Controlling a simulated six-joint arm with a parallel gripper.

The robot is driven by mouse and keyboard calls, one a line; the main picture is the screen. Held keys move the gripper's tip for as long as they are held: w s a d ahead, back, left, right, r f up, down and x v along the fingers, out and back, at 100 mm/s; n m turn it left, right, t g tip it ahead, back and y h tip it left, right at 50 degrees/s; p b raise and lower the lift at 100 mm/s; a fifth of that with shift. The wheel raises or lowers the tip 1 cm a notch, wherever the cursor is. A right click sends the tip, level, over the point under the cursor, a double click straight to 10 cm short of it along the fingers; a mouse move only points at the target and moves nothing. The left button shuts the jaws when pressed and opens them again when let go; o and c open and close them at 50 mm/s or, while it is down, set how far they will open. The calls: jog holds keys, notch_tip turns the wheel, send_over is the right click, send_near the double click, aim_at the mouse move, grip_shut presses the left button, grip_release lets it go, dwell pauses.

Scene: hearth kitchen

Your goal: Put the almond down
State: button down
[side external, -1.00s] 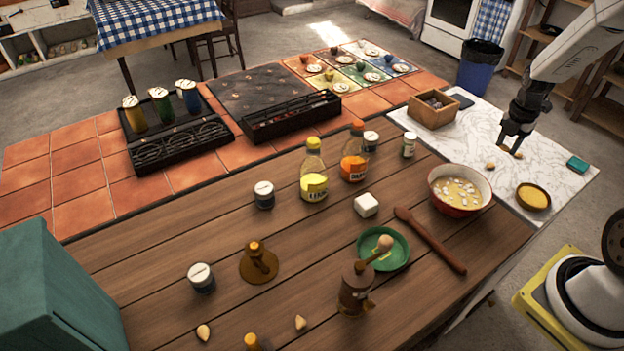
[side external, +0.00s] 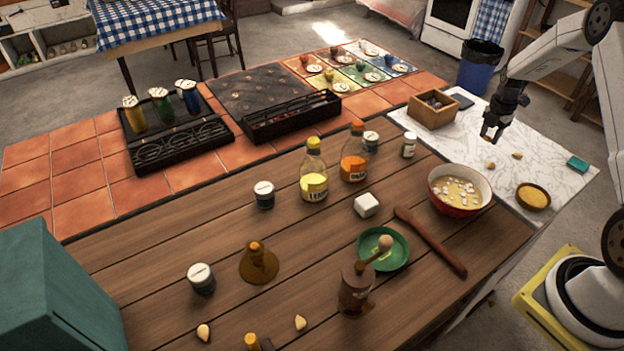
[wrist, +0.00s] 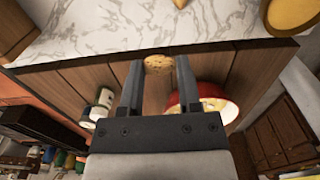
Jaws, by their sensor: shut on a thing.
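My gripper (side external: 489,137) is held above the white marble slab (side external: 550,158), near its left part. In the wrist view its two fingers (wrist: 158,72) are on either side of a tan almond (wrist: 158,62), which is held at the tips. In the side view the held almond is too small to make out clearly. Two other almonds lie on the marble, one below the gripper (side external: 490,165) and one to its right (side external: 517,155). Two more almonds lie on the wooden counter in front, one at the left (side external: 204,332) and one further right (side external: 300,322).
A wooden box (side external: 433,110) stands behind and left of the gripper. A red bowl (side external: 447,204) with pale pieces stands in front of it.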

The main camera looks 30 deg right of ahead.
send_over(471, 155)
jog(key=shift+s+f, duration=0.1)
jog(key=shift+f, duration=2.65)
jog(key=shift+d+f, duration=0.1)
jog(key=shift+f, duration=1.7)
jog(key=shift+f, duration=0.1)
jog(key=shift+c, duration=1.5)
grip_release()
notch_tip(471, 155, up, 12)
